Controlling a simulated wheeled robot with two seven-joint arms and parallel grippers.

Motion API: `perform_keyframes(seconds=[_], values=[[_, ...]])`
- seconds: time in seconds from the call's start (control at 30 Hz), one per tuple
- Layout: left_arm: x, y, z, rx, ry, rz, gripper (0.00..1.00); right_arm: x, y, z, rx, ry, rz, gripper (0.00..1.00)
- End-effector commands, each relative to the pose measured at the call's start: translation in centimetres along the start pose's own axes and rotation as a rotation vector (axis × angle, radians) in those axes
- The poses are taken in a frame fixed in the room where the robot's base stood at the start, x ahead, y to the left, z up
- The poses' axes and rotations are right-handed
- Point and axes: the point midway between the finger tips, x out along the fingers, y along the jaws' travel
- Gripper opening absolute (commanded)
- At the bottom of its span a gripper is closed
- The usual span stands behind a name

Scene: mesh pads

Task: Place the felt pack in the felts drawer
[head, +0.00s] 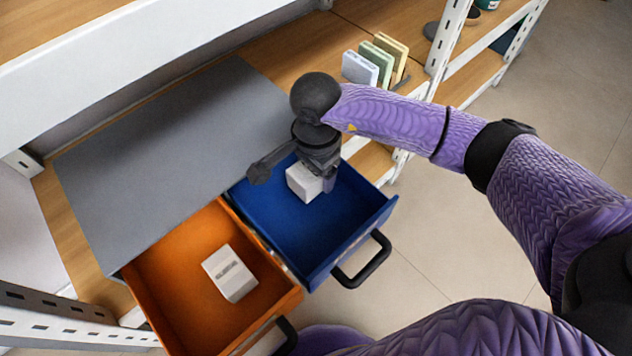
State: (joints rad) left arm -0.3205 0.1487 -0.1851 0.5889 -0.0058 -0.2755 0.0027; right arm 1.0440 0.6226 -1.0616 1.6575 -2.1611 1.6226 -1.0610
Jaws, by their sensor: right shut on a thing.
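My right gripper (318,186) points down into the open blue drawer (345,235), shut on a small white pack (302,183). The pack is low inside the drawer, toward its back. I cannot tell whether it touches the drawer floor. The gripper hides part of the pack's right side. Beside it, the open orange drawer (180,275) holds another white pack (230,273) with a grey printed label too small to read. I cannot read which drawer is marked for felts. My left gripper is not in view.
Both drawers stick out from under a grey top (170,150) on a wooden shelf. Black handles (363,262) project from the drawer fronts. Several thin upright pads or boxes (360,69) stand on the shelf behind my right arm. White perforated posts (447,40) frame the shelving.

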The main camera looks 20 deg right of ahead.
Motion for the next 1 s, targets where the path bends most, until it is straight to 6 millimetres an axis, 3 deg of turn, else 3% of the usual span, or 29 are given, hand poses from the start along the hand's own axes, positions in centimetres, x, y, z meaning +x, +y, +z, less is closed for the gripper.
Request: perform_keyframes(seconds=[0.03, 0.13, 0.5, 0.53, 0.6, 0.63, 0.87, 1.0], values=[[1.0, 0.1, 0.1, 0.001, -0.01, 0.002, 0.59, 1.7, 0.1, 0.0, 0.0, -0.002, 0.006, 0.12], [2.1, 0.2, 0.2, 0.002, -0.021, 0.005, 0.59, 3.8, 0.1, 0.1, 0.001, -0.003, 0.006, 0.12], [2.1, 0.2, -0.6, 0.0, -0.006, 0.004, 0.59, 3.9, 0.0, 0.0, 0.002, 0.0, 0.0, 0.12], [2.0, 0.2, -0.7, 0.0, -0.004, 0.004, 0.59, 3.8, 0.0, 0.0, 0.002, 0.001, 0.0, 0.79], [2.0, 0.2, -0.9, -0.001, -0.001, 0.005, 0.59, 3.8, 0.0, 0.0, 0.002, 0.001, -0.001, 0.94], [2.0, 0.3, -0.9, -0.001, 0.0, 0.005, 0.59, 3.7, 0.0, 0.0, 0.002, 0.001, -0.001, 1.0], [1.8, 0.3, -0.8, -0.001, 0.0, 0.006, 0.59, 3.5, 0.0, 0.0, 0.002, 0.001, -0.002, 1.0], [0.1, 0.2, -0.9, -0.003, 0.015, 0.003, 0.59, 0.5, -0.1, -0.1, 0.002, 0.003, -0.007, 1.0]])
